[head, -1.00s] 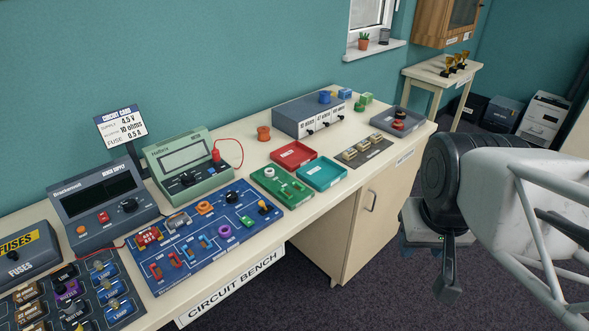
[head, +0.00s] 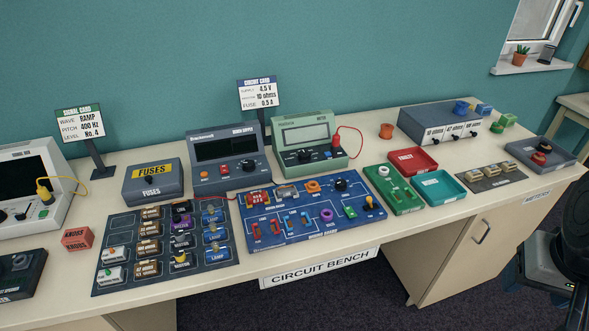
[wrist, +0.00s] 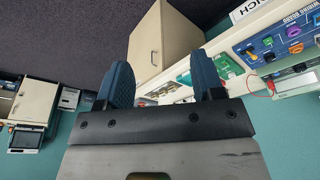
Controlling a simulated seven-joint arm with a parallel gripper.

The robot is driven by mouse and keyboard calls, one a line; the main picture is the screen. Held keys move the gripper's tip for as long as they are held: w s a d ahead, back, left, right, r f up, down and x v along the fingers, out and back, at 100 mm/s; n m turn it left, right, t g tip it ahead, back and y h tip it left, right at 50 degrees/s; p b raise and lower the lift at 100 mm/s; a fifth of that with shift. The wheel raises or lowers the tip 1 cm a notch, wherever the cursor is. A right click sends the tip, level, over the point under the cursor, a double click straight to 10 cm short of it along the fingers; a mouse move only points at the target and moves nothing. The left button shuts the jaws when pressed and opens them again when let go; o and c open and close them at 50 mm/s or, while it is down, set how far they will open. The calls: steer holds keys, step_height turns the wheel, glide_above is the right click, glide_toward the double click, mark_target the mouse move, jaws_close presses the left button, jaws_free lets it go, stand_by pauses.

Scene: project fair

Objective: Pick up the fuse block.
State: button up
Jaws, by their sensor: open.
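No single fuse block can be told for sure, as most small labels are unreadable. A grey-blue box marked FUSES (head: 153,182) stands at the back of the bench. In front of it, a dark board (head: 105,232) bears rows of small blocks, some brown and white (head: 148,268), others purple, black or blue. A dark mat (head: 473,181) at the right bears several tan blocks (head: 492,171). My gripper (wrist: 162,65) is open and empty in the wrist view, its two blue fingers apart, away from the bench top.
A bench supply (head: 226,160) and green meter (head: 305,143) stand behind. Part of my arm shows at the right edge.

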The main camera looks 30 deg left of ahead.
steer(key=w+a+r+n, duration=0.1)
steer(key=w+a+n, duration=0.6)
steer(key=w+a, duration=0.4)
steer(key=n+g, duration=0.3)
steer(key=n, duration=1.6)
glide_toward(257, 195)
steer(key=shift+w+d+f, duration=0.1)
steer(key=shift+d+f, duration=0.05)
steer(key=shift+d, duration=0.15)
steer(key=shift+s+a+f, duration=0.2)
steer(key=shift+a+f, duration=0.05)
steer(key=shift+a, duration=0.15)
steer(key=shift+f, duration=1.25)
steer(key=shift+f, duration=0.1)
